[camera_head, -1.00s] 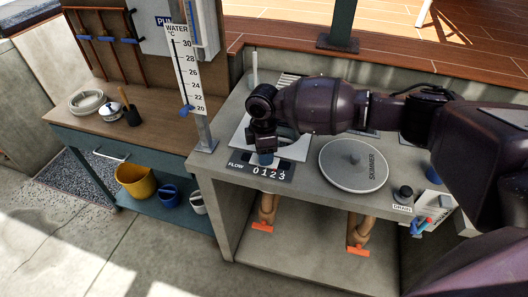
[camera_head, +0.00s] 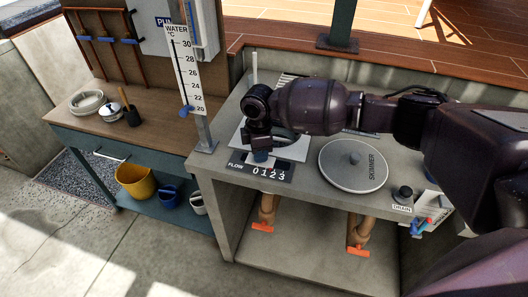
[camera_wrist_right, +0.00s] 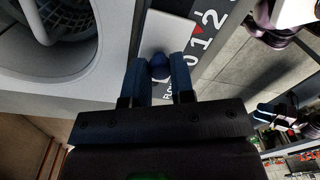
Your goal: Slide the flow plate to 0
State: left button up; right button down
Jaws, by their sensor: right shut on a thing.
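The flow plate (camera_wrist_right: 168,33) is a small pale plate with a blue knob (camera_wrist_right: 160,66). It lies on the dark FLOW scale (camera_head: 284,175) marked 0 to 3. In the right wrist view the plate's red pointer (camera_wrist_right: 198,30) is close to the 1, on its side away from the 0. My right gripper (camera_wrist_right: 160,78) has its two blue fingers on either side of the knob, shut on it. In the head view the right gripper (camera_head: 261,155) covers part of the plate, just behind the digits.
The round SKIMMER lid (camera_head: 353,165) lies to the right on the counter. A thermometer board (camera_head: 187,75) stands on a post at the counter's left. The skimmer well (camera_wrist_right: 58,35) opens beside the plate. A DRAIN knob (camera_head: 403,194) is at the right edge.

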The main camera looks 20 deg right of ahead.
aim_at(246, 159)
jog(key=w+a, duration=0.2)
jog(key=a, duration=0.1)
jog(key=shift+w+a, duration=0.1)
jog(key=shift+a, duration=0.05)
jog(key=shift+a+r, duration=0.1)
jog(key=c, duration=1)
grip_release()
jog(key=shift+w+a, duration=0.15)
jog(key=r, duration=1)
jog(key=shift+w+r, duration=0.2)
jog(key=shift+r, duration=0.15)
